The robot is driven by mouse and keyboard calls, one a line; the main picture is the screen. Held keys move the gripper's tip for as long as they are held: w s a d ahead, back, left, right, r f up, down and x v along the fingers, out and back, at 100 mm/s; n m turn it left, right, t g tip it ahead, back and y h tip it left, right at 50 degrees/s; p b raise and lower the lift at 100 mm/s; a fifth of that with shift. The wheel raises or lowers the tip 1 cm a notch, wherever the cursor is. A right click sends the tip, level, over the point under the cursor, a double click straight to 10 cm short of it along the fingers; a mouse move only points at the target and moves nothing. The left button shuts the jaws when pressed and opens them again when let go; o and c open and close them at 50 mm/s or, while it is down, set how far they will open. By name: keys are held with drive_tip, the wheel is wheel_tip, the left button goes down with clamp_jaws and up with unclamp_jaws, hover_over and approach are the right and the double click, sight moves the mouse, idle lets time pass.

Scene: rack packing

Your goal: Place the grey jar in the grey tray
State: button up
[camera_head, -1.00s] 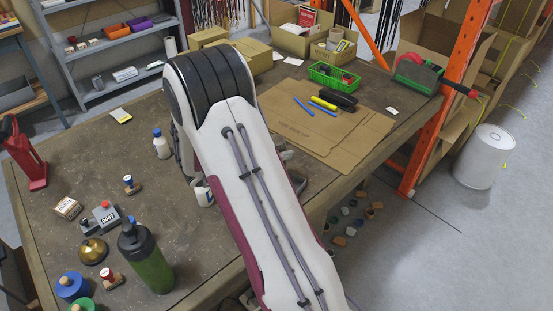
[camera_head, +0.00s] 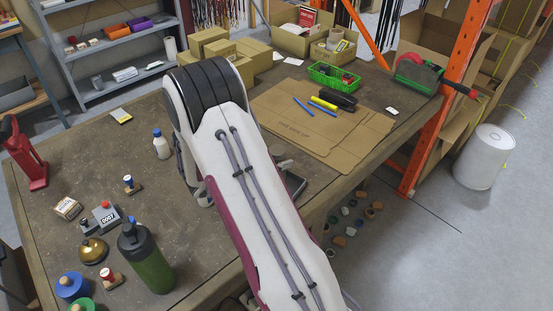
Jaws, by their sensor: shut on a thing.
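My white and maroon arm crosses the middle of the view and hides my gripper behind its links. I cannot make out the fingertips. The grey jar cannot be made out either. A grey corner with a raised rim (camera_head: 294,186), which may be part of the grey tray, shows just right of my arm near the table's front edge. The rest of it is hidden behind the arm, so I cannot tell what is in it.
On the table (camera_head: 90,150), a green bottle (camera_head: 150,262), brass bell (camera_head: 92,250), stamps and a white bottle (camera_head: 161,144) stand left of my arm. Flat cardboard (camera_head: 320,122) with pens, a green basket (camera_head: 333,75) and boxes (camera_head: 215,45) lie behind.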

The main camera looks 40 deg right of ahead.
drive_tip(key=shift+f, duration=0.1)
drive_tip(key=o, duration=1.4)
drive_tip(key=shift+a, duration=0.15)
drive_tip(key=shift+a+r, duration=0.45)
drive_tip(key=shift+a, duration=0.15)
drive_tip(key=shift+v, duration=5.2)
